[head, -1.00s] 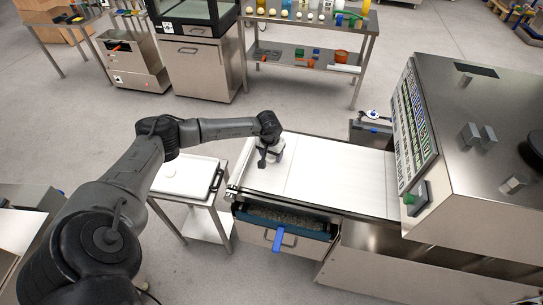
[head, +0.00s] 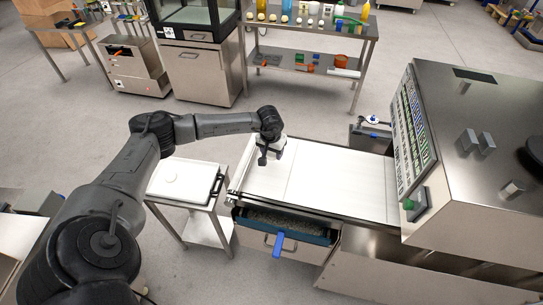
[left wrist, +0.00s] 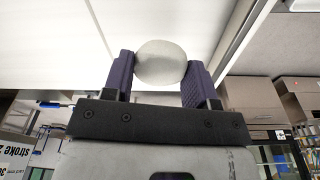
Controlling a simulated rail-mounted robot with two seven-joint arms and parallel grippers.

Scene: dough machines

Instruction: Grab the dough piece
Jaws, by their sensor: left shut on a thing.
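My left gripper (head: 268,158) is over the near left end of the white conveyor belt (head: 335,180). In the left wrist view its two purple fingers (left wrist: 162,78) are shut on a pale round dough piece (left wrist: 161,62), one finger on each side. In the head view the held dough piece is hidden by the gripper. My right gripper is not in view.
A large steel machine (head: 470,150) with a button panel stands at the belt's right end. An open drawer (head: 283,228) with a blue handle is below the belt's front. A shelf (head: 310,30) with small items is at the back.

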